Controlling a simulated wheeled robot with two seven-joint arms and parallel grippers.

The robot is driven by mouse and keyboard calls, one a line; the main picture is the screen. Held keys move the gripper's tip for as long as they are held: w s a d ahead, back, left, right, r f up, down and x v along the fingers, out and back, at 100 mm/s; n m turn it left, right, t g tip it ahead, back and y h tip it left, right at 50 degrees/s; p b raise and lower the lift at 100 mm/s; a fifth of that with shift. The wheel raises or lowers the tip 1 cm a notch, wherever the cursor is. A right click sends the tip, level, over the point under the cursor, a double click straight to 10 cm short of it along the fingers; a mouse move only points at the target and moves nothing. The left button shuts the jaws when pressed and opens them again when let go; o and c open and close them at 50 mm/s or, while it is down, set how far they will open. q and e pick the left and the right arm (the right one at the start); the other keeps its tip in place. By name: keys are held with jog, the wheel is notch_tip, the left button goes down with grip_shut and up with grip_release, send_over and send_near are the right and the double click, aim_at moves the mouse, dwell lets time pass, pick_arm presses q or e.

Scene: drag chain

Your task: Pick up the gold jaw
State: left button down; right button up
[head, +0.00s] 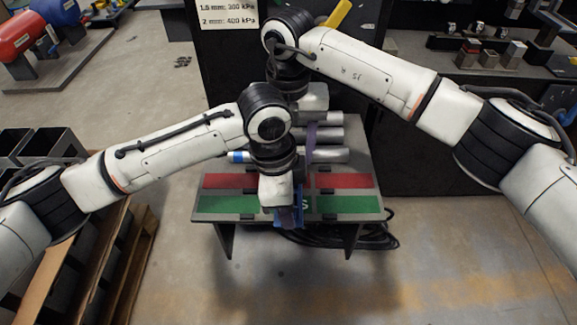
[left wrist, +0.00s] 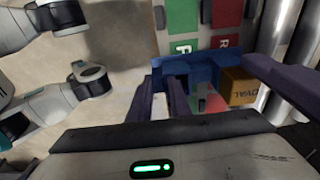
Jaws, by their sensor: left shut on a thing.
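The gold jaw (left wrist: 238,88) is a gold block lettered "OVAL", seen between my purple fingers in the left wrist view. A blue piece (left wrist: 200,72) lies against it and reaches across to the other finger; I cannot tell if the two are joined. My left gripper (head: 288,214) points down at the front edge of the small table and is shut on the jaw. In the head view only blue shows at its fingertips, and the gold is hidden. My right gripper (head: 311,137) is by the metal cylinders at the back; its opening is hidden.
The small table (head: 345,160) carries red strips (head: 345,181), green strips (head: 347,204) and several metal cylinders (head: 328,155). Black cable (head: 345,240) lies beneath. A wooden pallet with dark bins (head: 40,143) stands at left. The floor in front is clear.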

jog(key=shift+f, duration=0.3)
jog(key=shift+r, duration=0.1)
grip_shut()
notch_tip(320, 180, up, 18)
dwell(0.4)
dwell(0.4)
pick_arm(q)
jog(key=c, duration=1.6)
grip_release()
jog(key=shift+o, duration=0.2)
